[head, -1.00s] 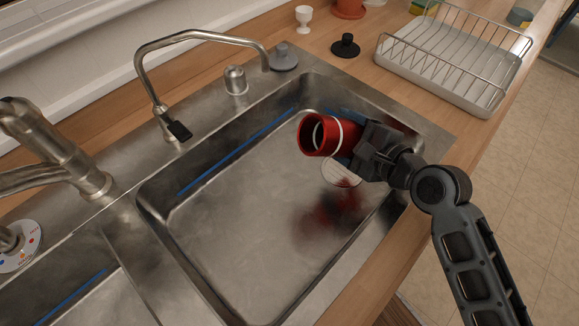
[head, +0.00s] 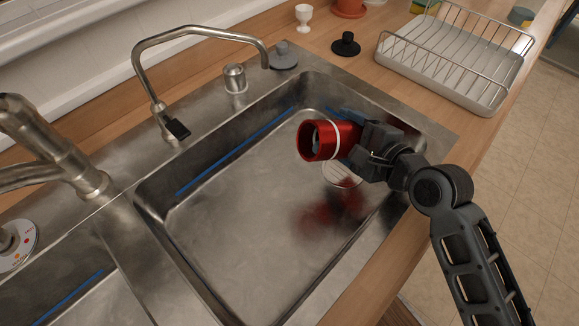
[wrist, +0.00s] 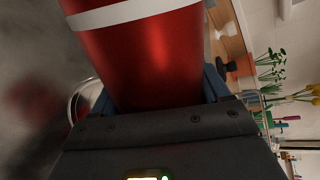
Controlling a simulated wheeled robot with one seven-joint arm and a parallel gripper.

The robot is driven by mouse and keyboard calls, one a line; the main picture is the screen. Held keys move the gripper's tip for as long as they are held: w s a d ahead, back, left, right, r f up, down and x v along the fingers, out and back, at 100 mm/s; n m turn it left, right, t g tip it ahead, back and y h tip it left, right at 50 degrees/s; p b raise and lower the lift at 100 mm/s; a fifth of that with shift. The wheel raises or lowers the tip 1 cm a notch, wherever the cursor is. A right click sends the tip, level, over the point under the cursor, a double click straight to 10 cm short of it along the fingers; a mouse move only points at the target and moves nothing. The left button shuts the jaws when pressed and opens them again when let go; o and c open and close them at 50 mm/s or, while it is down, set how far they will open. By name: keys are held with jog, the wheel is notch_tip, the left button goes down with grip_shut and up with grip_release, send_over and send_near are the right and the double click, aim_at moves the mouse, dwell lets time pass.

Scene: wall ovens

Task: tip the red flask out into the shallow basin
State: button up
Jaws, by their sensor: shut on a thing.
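The red flask (head: 317,139) has a white band and lies on its side over the shallow basin (head: 250,220), its open mouth toward the left in the head view. My gripper (head: 355,142) is shut on the flask from the right. In the wrist view the red flask (wrist: 145,55) fills the middle between the fingers of my gripper (wrist: 150,95). I see nothing pouring from the mouth. A blurred red reflection shows on the basin floor below it. A round drain shows under the flask.
A wire dish rack (head: 455,60) stands on the wooden counter at the upper right. A black stopper (head: 346,45) and a white egg cup (head: 304,17) stand behind the basin. A faucet (head: 190,45) arches over the rim at the left. The basin's middle is clear.

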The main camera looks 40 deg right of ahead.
aim_at(352, 130)
jog(key=shift+d+f+n+h+b, duration=0.1)
jog(key=shift+f+n+h+b, duration=0.25)
jog(key=shift+b, duration=0.1)
jog(key=shift+r+p, duration=0.35)
jog(key=shift+p, duration=0.15)
jog(key=shift+w+a+r+n+h+p, duration=0.1)
jog(key=shift+a+r+n+h+p, duration=0.35)
jog(key=shift+p, duration=1)
jog(key=shift+a+r+n+h+p, duration=0.25)
jog(key=shift+r+n+p, duration=0.55)
jog(key=shift+p, duration=0.45)
jog(key=shift+w+a+r+n+g+h, duration=0.15)
jog(key=shift+r+n+g+h, duration=0.2)
jog(key=shift+r, duration=0.4)
